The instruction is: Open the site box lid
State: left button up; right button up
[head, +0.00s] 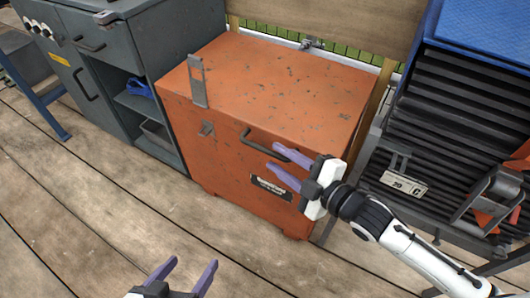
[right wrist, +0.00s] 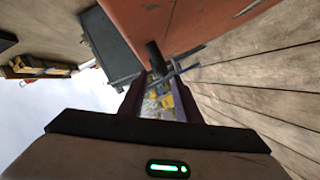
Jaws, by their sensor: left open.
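The orange, scuffed site box (head: 270,85) stands on the planks in the middle of the head view, with its lid down. A grey hasp strap (head: 198,82) stands up at the lid's front left edge, above a small staple (head: 206,129) on the front face. A dark bar handle (head: 262,143) is on the front. My right gripper (head: 272,157) is at the front face by the handle's right part, its purple fingers apart. Whether the handle is between them is unclear. In the right wrist view, a dark bar (right wrist: 156,58) shows just beyond the fingers. My left gripper (head: 190,262) is open and empty, low over the planks.
A grey cabinet (head: 120,60) with open shelves stands left of the box. A black slatted rack (head: 460,120) with a blue top and a numbered tag (head: 404,183) stands close on the right. A wooden board (head: 340,25) is behind the box. The plank floor (head: 90,200) in front is clear.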

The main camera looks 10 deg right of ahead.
aim_at(270, 154)
jog(key=b+x, duration=0.1)
jog(key=x, duration=0.4)
jog(key=shift+w+a+f, duration=0.15)
jog(key=shift+w+a, duration=0.05)
jog(key=shift+w, duration=0.1)
grip_shut()
